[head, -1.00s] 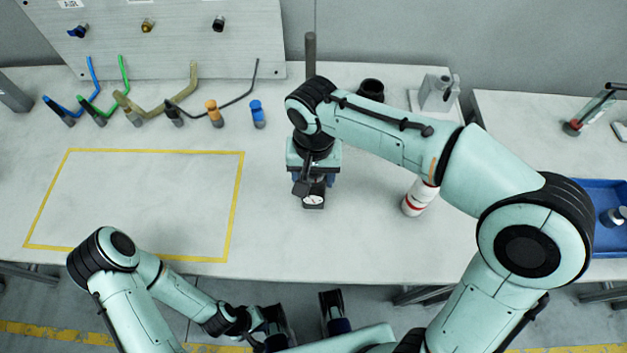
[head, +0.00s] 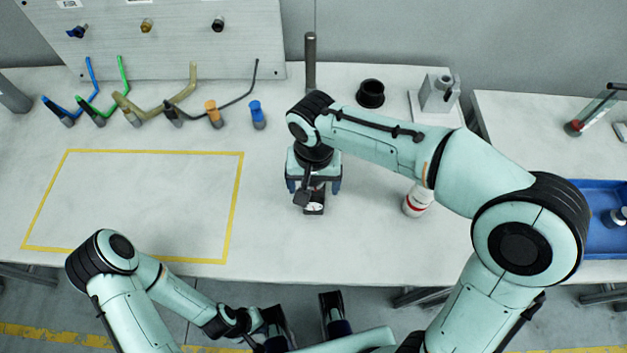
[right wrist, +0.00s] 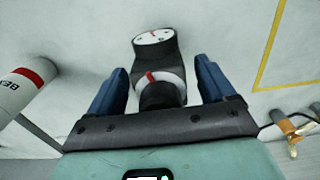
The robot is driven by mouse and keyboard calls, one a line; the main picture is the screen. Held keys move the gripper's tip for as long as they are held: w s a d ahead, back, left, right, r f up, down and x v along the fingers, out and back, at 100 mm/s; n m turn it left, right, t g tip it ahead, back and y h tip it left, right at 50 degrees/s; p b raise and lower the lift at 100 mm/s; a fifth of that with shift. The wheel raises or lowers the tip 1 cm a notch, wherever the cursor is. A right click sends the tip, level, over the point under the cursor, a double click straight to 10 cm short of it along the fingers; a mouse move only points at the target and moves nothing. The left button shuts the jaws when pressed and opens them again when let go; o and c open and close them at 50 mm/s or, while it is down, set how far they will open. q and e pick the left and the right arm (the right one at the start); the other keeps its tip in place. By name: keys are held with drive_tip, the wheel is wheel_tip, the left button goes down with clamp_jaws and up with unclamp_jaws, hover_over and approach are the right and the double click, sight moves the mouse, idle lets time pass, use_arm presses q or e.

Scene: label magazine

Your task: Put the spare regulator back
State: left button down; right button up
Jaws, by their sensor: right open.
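The regulator (right wrist: 150,85) is a dark body with a round white dial and a red mark on a pale collar. In the right wrist view it lies between the two blue fingers, with a gap on each side. In the head view only its dial end (head: 314,207) shows, below my right gripper (head: 314,187); the rest is hidden by the hand. My right gripper is open around it, also in the right wrist view (right wrist: 158,82). My left gripper (head: 305,312) is open and empty in front of the table's near edge.
A white bottle with a red band (head: 416,202) stands just right of the right hand. Behind are a black cup (head: 370,93), a grey fixture (head: 438,92) and a post (head: 310,62). Hoses (head: 178,102) lie at the back left. The yellow-outlined area (head: 135,203) is empty.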

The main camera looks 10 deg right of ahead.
wheel_tip(320, 180, up, 12)
drive_tip(key=p, duration=0.2)
drive_tip(key=shift+r+p, duration=0.15)
drive_tip(key=shift+p, duration=0.15)
idle(0.4)
